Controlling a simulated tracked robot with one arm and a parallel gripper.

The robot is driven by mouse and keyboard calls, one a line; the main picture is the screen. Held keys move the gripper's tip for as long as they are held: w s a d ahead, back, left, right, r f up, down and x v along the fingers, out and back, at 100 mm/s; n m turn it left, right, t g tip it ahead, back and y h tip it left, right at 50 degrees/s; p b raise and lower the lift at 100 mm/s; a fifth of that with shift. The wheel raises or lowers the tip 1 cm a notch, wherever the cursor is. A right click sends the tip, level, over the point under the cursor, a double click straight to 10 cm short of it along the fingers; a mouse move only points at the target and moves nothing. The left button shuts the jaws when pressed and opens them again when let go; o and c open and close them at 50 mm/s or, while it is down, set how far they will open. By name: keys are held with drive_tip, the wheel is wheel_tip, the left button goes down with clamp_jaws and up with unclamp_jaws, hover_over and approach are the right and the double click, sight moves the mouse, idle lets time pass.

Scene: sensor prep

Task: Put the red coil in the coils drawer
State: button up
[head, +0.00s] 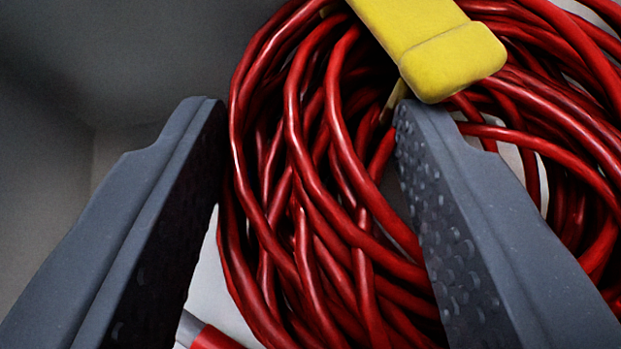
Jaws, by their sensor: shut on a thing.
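The red coil (340,215), a thick bundle of looped red cable, fills the middle and right of the view and runs past the right and bottom edges. A yellow tie or strap (450,60) lies across its top. My gripper (305,110) is shut on the coil's left bundle of strands. One dark studded finger is at the bundle's left side and the other reaches into the coil's middle. A red cable end with a light grey tip (205,335) shows at the bottom left. No drawer can be made out for certain.
Plain grey walls (60,90) meet in a corner at the left, behind my left finger. A pale surface (210,280) shows below the coil. Whether these belong to a drawer or another container cannot be told.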

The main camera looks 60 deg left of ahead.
drive_tip(key=shift+f, duration=0.55)
drive_tip(key=o, duration=1.4)
drive_tip(key=shift+r, duration=0.1)
drive_tip(key=shift+r, duration=0.55)
drive_tip(key=p+v, duration=0.3)
drive_tip(key=v, duration=0.9)
